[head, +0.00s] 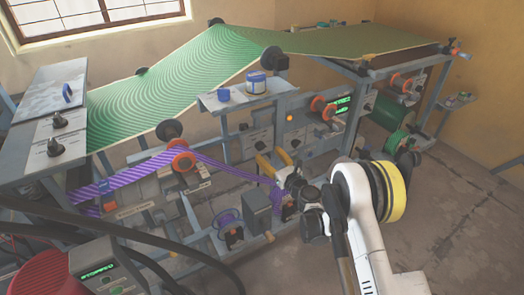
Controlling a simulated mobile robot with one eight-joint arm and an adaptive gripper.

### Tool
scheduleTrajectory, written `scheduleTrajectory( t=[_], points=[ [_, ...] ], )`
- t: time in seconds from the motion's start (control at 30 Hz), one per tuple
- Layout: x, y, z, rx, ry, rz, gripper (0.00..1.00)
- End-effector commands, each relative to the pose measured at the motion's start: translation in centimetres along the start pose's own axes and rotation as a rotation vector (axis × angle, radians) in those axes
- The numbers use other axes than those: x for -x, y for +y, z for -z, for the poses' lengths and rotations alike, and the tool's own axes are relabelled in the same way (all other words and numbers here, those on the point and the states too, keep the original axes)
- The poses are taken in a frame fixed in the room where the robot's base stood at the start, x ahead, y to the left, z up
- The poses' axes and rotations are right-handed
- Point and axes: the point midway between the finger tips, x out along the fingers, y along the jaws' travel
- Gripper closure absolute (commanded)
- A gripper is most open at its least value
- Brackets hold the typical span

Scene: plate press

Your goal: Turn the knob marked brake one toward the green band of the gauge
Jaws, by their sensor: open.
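My gripper (273,160) is in front of the middle of the machine, with its yellow fingers spread apart and nothing visible between them. It points toward grey boxes (258,139) on the frame, below the small shelf. I cannot make out a knob with a readable brake one mark, nor a gauge with a green band; both may be too small or hidden by my arm. Two dark knobs (57,146) stand on the sloped grey console at the left, their labels unreadable. Small label plates (133,210) sit on the lower rail and are also unreadable.
A green striped web (205,68) runs over the top of the frame. A purple striped web (138,177) passes over orange-rimmed rollers (182,159) lower down. A shelf (225,101) holds a tin (256,83). Dark cables cross the lower left. Floor at the right (470,210) is clear.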

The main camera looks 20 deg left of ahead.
Motion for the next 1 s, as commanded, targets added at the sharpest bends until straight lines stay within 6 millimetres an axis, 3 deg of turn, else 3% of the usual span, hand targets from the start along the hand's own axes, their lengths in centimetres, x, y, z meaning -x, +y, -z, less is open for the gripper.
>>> scheduleTrajectory(
  t=[0.1,0.3,0.67,0.83,1.0],
  points=[
    [-2.4,0.0,0.3,0.000,0.000,-0.001,0.42],
    [-4.8,0.0,0.2,0.001,0.000,-0.001,0.42],
    [-5.4,0.0,-0.1,0.001,0.000,0.000,0.42],
    [-5.3,0.0,0.0,0.001,0.000,0.000,0.93],
    [-5.3,0.0,-0.1,0.001,0.000,0.000,0.96]
  ],
)
